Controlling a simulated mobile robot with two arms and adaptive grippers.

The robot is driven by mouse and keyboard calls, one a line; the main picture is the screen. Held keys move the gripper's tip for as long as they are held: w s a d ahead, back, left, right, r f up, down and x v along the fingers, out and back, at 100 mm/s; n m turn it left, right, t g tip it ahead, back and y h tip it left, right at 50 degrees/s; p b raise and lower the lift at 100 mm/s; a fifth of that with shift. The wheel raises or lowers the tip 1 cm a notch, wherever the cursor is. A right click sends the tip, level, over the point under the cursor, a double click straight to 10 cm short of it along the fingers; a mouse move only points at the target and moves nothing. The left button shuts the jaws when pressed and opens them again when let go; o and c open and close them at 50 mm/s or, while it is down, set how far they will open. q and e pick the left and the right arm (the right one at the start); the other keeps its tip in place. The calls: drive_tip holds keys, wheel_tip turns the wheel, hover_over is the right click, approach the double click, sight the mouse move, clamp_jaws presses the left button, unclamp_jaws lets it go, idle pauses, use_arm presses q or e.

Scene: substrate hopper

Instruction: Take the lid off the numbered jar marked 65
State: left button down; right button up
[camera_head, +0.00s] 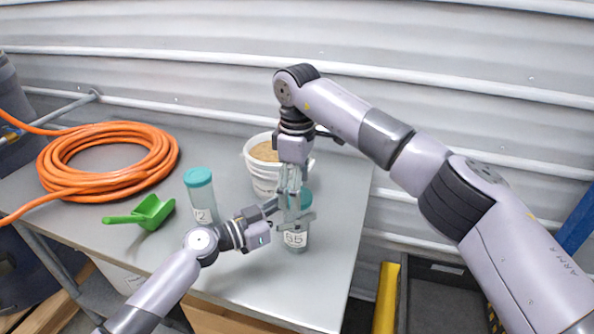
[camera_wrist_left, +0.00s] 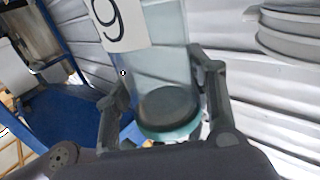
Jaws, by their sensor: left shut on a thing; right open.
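The clear jar marked 65 (camera_head: 296,240) stands upright on the grey table near its front right. Its teal lid (camera_head: 305,199) is on top, partly hidden by my grippers. My left gripper (camera_head: 289,217) comes in from the left and is shut on the jar's upper part. In the left wrist view its fingers sit on both sides of the clear jar (camera_wrist_left: 163,62), whose white label (camera_wrist_left: 118,22) shows upside down. My right gripper (camera_head: 293,185) points down from above, open, at the lid; I cannot tell whether it touches.
A green scoop (camera_head: 147,213) and a coiled orange hose (camera_head: 107,160) lie further left. A white bucket of brown substrate (camera_head: 262,175) stands behind the grippers. The table's front right is clear.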

drive_tip(key=shift+f, duration=0.85)
drive_tip(key=shift+c, duration=0.3)
